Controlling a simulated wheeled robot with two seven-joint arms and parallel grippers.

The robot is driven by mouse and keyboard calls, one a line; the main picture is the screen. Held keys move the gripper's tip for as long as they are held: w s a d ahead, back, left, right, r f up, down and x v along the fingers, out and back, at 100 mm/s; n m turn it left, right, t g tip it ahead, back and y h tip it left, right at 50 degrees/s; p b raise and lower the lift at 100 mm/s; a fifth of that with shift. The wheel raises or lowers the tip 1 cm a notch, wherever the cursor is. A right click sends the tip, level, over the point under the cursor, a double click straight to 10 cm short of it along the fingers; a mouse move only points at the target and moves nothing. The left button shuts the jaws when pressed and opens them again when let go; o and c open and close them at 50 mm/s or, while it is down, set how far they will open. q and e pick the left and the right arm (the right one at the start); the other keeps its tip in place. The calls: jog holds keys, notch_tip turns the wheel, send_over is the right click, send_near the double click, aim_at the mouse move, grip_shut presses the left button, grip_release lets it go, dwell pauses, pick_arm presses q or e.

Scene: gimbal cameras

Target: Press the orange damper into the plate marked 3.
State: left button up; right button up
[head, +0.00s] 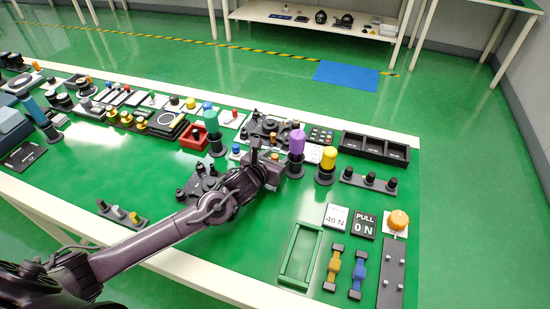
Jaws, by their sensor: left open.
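My left gripper (266,164) is open near the middle of the table, low beside the purple-topped post. A small orange piece (275,156) shows right at its fingertips; I cannot tell whether it is the damper or whether the fingers touch it. A larger orange round knob (398,220) sits on a white plate at the right, beside the "PULL ON" sign. No plate marked 3 can be read; the labels in the black tray (345,150) are too small. A dark gimbal assembly (262,129) stands behind the gripper, another (197,186) left of it. My right gripper is not in view.
Purple (297,142) and yellow (328,158) posts stand close right of the gripper. Green table is bare left of the frame.

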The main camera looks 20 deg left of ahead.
pick_arm(q)
grip_shut()
dwell(0.3)
